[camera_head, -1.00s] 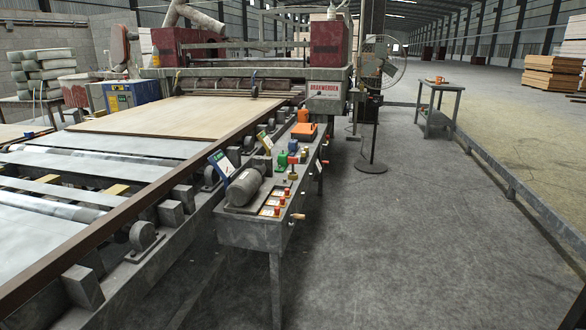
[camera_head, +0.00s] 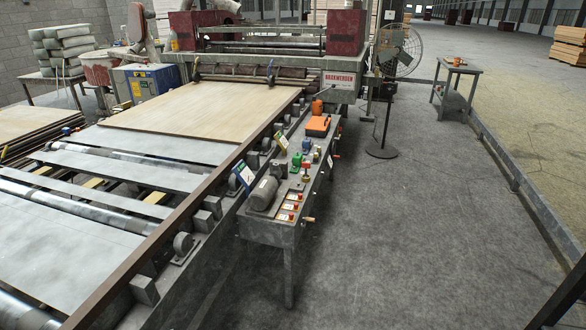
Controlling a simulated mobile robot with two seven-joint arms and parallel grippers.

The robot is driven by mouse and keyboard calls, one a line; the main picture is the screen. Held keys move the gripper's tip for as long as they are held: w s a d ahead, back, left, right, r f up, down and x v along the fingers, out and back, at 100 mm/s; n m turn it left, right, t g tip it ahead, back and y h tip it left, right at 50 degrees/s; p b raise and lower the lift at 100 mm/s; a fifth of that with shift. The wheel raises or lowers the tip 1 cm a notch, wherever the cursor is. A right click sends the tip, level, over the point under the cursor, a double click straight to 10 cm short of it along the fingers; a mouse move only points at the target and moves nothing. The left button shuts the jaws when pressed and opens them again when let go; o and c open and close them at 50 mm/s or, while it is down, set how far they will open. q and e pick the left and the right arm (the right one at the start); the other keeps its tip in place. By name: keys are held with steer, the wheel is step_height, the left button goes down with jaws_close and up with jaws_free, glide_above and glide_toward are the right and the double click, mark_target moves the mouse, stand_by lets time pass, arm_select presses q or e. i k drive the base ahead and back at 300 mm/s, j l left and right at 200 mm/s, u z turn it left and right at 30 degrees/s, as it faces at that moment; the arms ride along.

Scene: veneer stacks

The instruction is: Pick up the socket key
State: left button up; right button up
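I cannot make out a socket key for certain in this view. Several small items lie on the long narrow metal bench (camera_head: 262,232) beside the roller line, too small to tell apart fully. Among them are a grey motor (camera_head: 262,194), an orange case (camera_head: 318,125), a green item (camera_head: 296,160) and a brass-coloured item (camera_head: 305,173). A small rod with an orange-brown end (camera_head: 309,220) sticks out from the bench's near right side. Neither of my grippers is in view.
A roller line with a veneer sheet (camera_head: 205,108) fills the left. A standing fan (camera_head: 399,50) and a small side table (camera_head: 459,69) with an orange item on it stand at the back right. A low rail (camera_head: 520,185) runs along the right. The grey floor between is clear.

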mark_target(306, 165)
steer(key=i+l+u, duration=0.1)
steer(key=u, duration=0.3)
steer(key=i+l+u, duration=0.1)
steer(key=u, duration=0.3)
steer(key=l+u, duration=0.15)
steer(key=u, duration=0.3)
steer(key=i+l+u, duration=0.15)
steer(key=l+u, duration=0.15)
steer(key=l, duration=0.2)
steer(key=l+u, duration=0.25)
steer(key=l, duration=0.3)
steer(key=i+l+u, duration=0.1)
steer(key=l+u, duration=0.2)
steer(key=l, duration=1.8)
steer(key=k+l+u, duration=0.15)
steer(key=l, duration=0.95)
steer(key=i, duration=0.05)
